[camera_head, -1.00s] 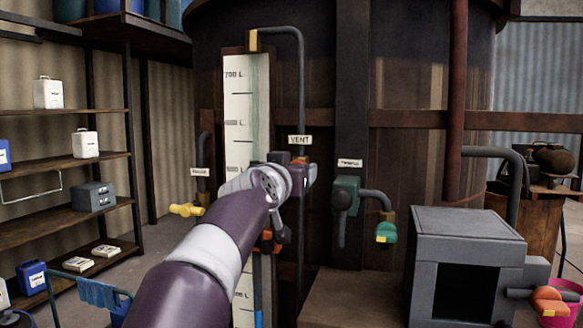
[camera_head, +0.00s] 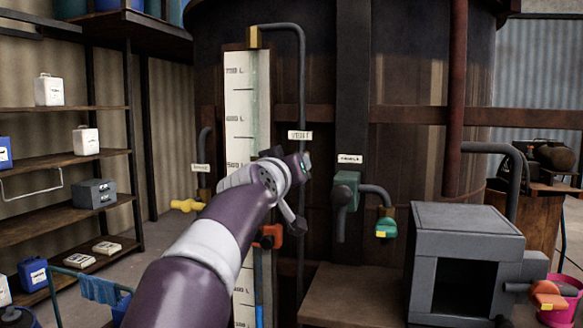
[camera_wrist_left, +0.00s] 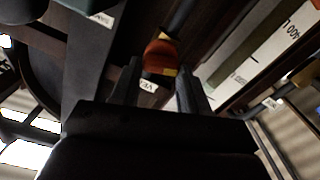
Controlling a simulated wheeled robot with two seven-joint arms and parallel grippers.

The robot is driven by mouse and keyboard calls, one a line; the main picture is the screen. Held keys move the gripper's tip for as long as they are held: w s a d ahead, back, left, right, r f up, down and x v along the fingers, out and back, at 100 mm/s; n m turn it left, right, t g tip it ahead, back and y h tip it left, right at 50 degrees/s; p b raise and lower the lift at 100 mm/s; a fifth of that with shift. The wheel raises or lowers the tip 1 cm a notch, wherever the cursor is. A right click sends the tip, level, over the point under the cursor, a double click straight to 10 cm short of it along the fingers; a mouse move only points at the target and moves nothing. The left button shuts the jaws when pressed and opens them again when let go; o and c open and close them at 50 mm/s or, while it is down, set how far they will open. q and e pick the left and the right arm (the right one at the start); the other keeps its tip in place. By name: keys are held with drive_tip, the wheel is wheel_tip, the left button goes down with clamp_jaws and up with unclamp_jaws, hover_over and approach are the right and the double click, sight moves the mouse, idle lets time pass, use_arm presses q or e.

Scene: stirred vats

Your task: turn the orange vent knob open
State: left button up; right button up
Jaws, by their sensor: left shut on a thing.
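The orange vent knob (camera_wrist_left: 162,50) shows in the left wrist view, with a yellow patch on it. It lies between the two dark fingers of my left gripper (camera_wrist_left: 158,85), which is shut on it. In the head view my left gripper (camera_head: 298,168) is at the vent pipe (camera_head: 302,95), just below the VENT label (camera_head: 300,135); the wrist hides the knob there. The label also shows upside down beside the fingers in the left wrist view (camera_wrist_left: 148,87). My right gripper is not in view.
A level gauge (camera_head: 240,110) stands left of the vent pipe, with a red-orange valve (camera_head: 268,236) low on it. A green valve (camera_head: 386,226) is to the right and a yellow one (camera_head: 186,205) to the left. A grey box (camera_head: 465,235) stands front right.

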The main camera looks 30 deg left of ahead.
use_arm(q)
drive_tip(key=n, duration=0.7)
drive_tip(key=n+p, duration=0.1)
drive_tip(key=n, duration=0.5)
drive_tip(key=shift+a+f+n, duration=0.15)
drive_tip(key=shift+f+n, duration=0.05)
drive_tip(key=shift+n, duration=0.5)
drive_tip(key=o, duration=1.1)
drive_tip(key=shift+c, duration=0.2)
drive_tip(key=shift+f, duration=0.1)
drive_tip(key=b+v, duration=0.4)
drive_tip(key=v, duration=0.8)
drive_tip(key=shift+s, duration=0.3)
